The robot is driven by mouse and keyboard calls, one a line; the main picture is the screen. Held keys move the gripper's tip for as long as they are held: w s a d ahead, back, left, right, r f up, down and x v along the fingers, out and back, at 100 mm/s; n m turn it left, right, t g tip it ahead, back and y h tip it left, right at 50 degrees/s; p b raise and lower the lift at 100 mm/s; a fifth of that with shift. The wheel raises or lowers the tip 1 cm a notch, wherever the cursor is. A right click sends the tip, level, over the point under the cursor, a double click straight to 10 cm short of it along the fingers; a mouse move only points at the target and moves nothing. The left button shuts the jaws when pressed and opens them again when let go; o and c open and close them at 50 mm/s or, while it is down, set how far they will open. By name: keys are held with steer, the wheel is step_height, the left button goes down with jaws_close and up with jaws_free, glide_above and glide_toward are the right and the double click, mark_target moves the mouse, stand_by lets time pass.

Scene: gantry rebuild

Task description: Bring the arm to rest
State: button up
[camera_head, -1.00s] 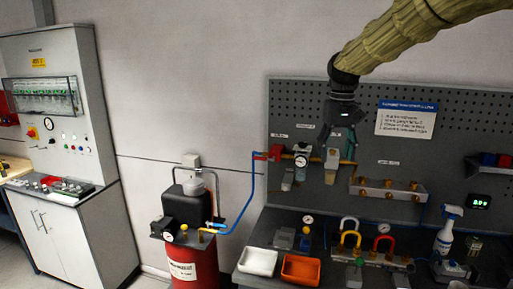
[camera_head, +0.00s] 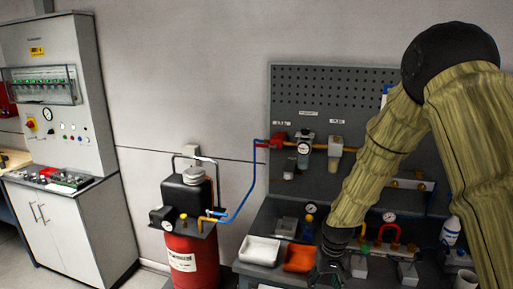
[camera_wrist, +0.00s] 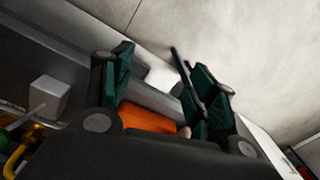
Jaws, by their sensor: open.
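My gripper (camera_head: 325,272) hangs low over the front of the workbench, beside the orange tray (camera_head: 299,258). In the wrist view its two dark green fingers (camera_wrist: 152,68) are spread apart with nothing between them. The orange tray also shows behind the fingers in the wrist view (camera_wrist: 150,118). My arm is bent, with its elbow high at the right of the head view. The arm covers much of the pegboard's right side.
A white tray (camera_head: 260,250) lies left of the orange one. A red tank (camera_head: 192,258) with a blue hose is left of the bench.

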steer(key=s+f+b, duration=0.2)
steer(key=s+f, duration=0.4)
steer(key=f, duration=0.5)
steer(key=s+f+b, duration=0.1)
steer(key=s+f, duration=0.5)
steer(key=f, duration=0.5)
steer(key=s+d+f+b, duration=0.1)
steer(key=s+f, duration=0.4)
steer(key=s, duration=0.8)
steer(key=s+f+b, duration=0.4)
steer(key=s+f, duration=0.2)
steer(key=s, duration=0.6)
steer(key=shift+s+d+m, duration=0.35)
steer(key=shift+d+m, duration=0.05)
steer(key=shift+s+h, duration=0.3)
steer(key=shift+s, duration=0.05)
steer(key=shift+c, duration=0.2)
